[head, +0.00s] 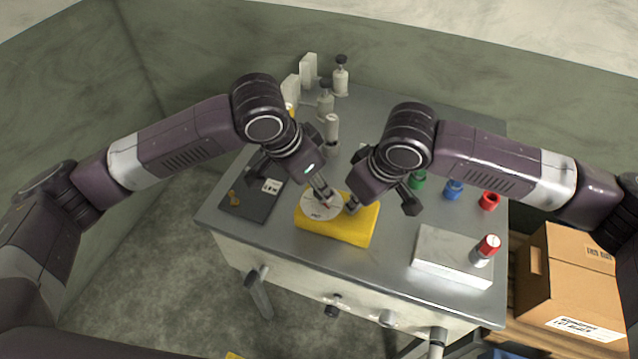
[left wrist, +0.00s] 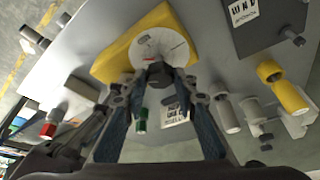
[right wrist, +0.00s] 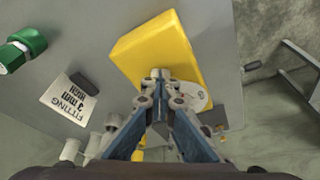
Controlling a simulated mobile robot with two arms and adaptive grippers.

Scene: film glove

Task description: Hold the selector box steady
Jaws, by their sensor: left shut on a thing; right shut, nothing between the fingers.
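The selector box is a yellow block (head: 345,230) with a round white dial (head: 313,211) on top, lying on the grey bench. My left gripper (head: 326,202) is over the dial, shut on a small dark knob (left wrist: 158,70) at the dial's middle; the fingers partly hide it. My right gripper (head: 351,209) is shut and empty, its tips at the yellow top beside the dial. In the right wrist view the closed tips (right wrist: 160,76) overlap the yellow box (right wrist: 165,50); I cannot tell how firmly they touch. The dial is partly hidden there.
A dark plate (head: 252,200) with a label lies left of the box. A pale block (head: 452,256) and a red-capped cylinder (head: 486,250) stand right. Green (head: 417,180), blue (head: 454,189) and red (head: 489,200) fittings line the back right. A cardboard box (head: 570,280) sits beyond the bench.

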